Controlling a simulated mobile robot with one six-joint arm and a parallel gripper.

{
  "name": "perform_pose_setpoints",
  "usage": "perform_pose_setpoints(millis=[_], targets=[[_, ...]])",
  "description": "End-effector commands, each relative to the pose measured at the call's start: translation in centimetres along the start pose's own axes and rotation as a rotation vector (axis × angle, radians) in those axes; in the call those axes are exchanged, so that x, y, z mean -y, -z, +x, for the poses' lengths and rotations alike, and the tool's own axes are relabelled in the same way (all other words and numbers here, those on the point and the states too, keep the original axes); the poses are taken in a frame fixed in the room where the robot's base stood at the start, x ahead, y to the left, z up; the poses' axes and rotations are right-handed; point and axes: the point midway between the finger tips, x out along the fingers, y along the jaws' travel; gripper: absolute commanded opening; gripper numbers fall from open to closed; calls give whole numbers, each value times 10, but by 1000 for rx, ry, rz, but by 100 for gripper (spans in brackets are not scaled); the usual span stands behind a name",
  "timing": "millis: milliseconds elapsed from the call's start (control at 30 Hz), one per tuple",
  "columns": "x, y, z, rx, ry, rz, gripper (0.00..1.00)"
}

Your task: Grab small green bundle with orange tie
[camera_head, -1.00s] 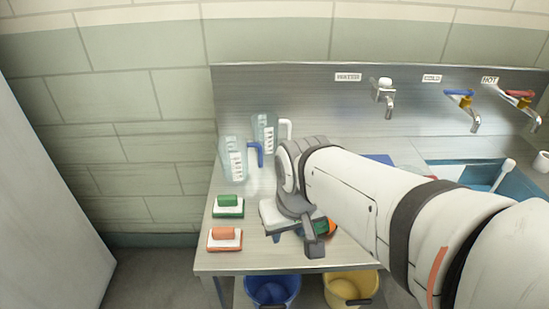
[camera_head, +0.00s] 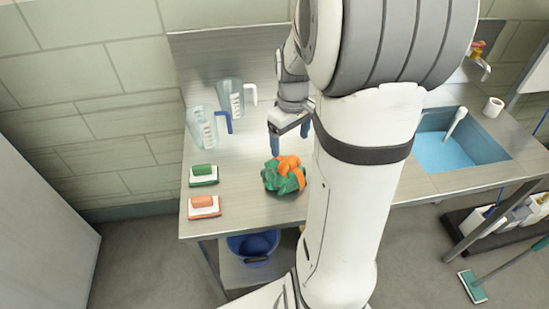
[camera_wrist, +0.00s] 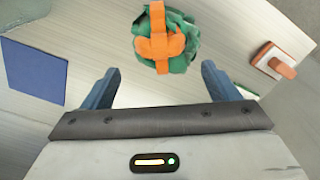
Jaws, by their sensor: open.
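The small green bundle with the orange tie (camera_head: 283,175) lies on the steel counter (camera_head: 240,215), near its front edge. In the wrist view the bundle (camera_wrist: 178,52) is beyond my fingertips, near the top middle, with its orange tie crossing on its face. My gripper (camera_head: 290,144) is just behind the bundle in the head view, fingers pointing down. In the wrist view my gripper (camera_wrist: 158,82) has its two blue fingers spread wide with nothing between them. The bundle is apart from the fingers.
A green brush (camera_head: 204,175) and an orange brush (camera_head: 204,206) lie left of the bundle. Two measuring jugs (camera_head: 204,128) stand behind. A blue sink (camera_head: 450,150) is at right. A blue bucket (camera_head: 252,247) is below the counter. A blue flat piece (camera_wrist: 35,67) shows in the wrist view.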

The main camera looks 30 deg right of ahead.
Motion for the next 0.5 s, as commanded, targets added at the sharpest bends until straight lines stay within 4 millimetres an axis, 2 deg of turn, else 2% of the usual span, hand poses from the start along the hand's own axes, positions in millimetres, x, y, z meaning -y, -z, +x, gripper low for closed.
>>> perform_pose_setpoints(millis=[400,500], targets=[[0,0,56,3,2,2,82],[0,0,64,1,1,2,82]])
